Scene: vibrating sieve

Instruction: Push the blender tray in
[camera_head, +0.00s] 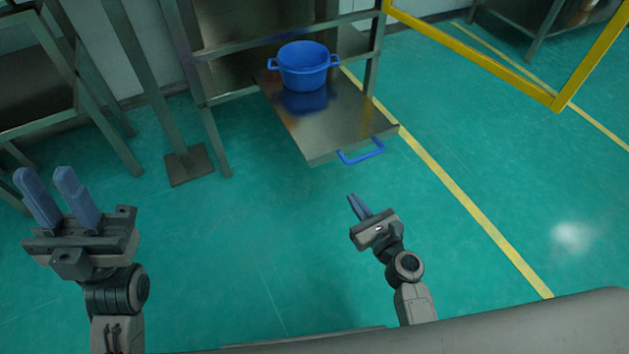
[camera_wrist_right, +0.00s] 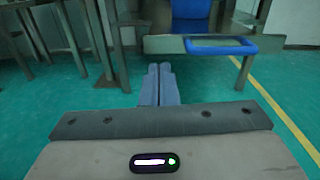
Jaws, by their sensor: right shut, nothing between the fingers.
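The metal blender tray (camera_head: 335,125) sticks out of a steel rack in the head view, with a blue handle (camera_head: 361,152) on its front edge. A blue pot (camera_head: 303,68) with two side handles stands on it towards the back. The tray's front edge (camera_wrist_right: 165,45) and blue handle (camera_wrist_right: 222,48) also show in the right wrist view. My right gripper (camera_head: 355,200) is shut and empty, in front of the tray and apart from the handle; its fingers (camera_wrist_right: 158,70) point towards the tray. My left gripper (camera_head: 43,180) is open and empty at the far left, away from the tray.
The steel rack (camera_head: 212,130) frames the tray. Another metal table or rack (camera_head: 35,125) stands at the left. A yellow frame (camera_head: 480,58) crosses the upper right. The green floor (camera_head: 255,240) in front of the tray is clear.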

